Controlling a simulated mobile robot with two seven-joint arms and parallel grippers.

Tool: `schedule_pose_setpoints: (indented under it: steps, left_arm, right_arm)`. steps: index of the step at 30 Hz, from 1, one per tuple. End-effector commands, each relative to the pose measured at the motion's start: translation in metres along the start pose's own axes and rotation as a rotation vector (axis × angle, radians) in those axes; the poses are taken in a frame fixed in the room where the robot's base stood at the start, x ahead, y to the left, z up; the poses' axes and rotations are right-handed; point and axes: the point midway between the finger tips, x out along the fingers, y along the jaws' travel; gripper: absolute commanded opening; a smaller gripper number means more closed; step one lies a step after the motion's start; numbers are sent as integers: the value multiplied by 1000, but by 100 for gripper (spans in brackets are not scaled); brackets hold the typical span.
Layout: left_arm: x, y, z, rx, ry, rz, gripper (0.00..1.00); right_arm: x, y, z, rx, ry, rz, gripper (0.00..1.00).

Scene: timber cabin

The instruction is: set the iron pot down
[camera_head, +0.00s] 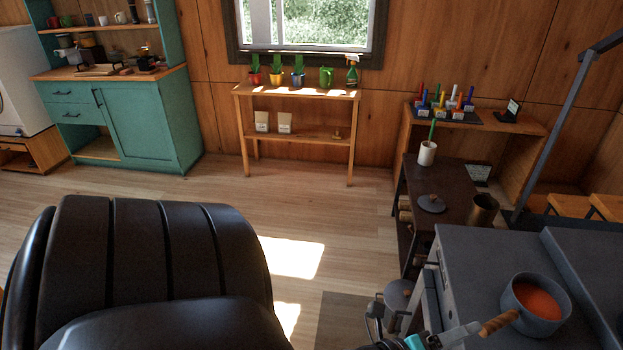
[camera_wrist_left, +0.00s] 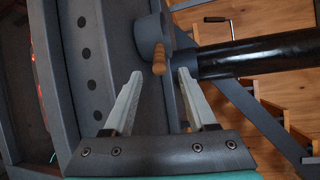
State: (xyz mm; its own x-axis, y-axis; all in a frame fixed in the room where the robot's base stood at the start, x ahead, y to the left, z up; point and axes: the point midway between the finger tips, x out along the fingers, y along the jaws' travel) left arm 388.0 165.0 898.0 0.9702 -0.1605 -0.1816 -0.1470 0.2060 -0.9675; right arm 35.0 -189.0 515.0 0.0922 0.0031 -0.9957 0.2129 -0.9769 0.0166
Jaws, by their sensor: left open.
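The iron pot (camera_head: 568,303) stands upright on the grey stove top at the lower right of the head view, with orange-red contents. Its wooden handle (camera_head: 500,322) points left toward my left gripper (camera_head: 478,330). In the left wrist view the pot (camera_wrist_left: 150,28) is beyond the fingertips, and its handle (camera_wrist_left: 158,58) points back at the gap between them. My left gripper (camera_wrist_left: 159,75) is open, with a finger on each side of the handle's end; I cannot tell whether either touches it. My right gripper is not in view.
The stove (camera_head: 470,257) has a raised part on its right. A black pipe (camera_wrist_left: 260,54) shows close to the pot in the left wrist view. A dark side table (camera_head: 463,178) stands behind the stove. A black leather chair (camera_head: 150,250) fills the lower left.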

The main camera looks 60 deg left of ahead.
Motion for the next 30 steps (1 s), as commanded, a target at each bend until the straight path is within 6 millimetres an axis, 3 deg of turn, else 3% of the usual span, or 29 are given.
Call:
schedule_pose_setpoints:
  steps: [2, 5, 10, 14, 18, 24, 30]
  left_arm:
    - [0, 11, -2, -29, 2, 25, 57]
    - [0, 45, -7, -125, 4, 101, 57]
    - [-16, 141, -25, -414, -29, 325, 57]
    - [-43, 214, -42, -645, -101, 507, 57]
    - [-85, 285, -62, -879, -224, 694, 57]
    - [-164, 366, -88, -1169, -481, 930, 57]
    - [-240, 413, -106, -1353, -757, 1077, 57]
  right_arm:
    - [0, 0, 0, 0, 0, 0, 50]
    - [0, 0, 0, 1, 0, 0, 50]
    - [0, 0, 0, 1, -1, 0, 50]
    - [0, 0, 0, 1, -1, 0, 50]
    - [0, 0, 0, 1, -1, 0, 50]
    - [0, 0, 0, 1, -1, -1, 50]
    - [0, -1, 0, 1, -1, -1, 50]
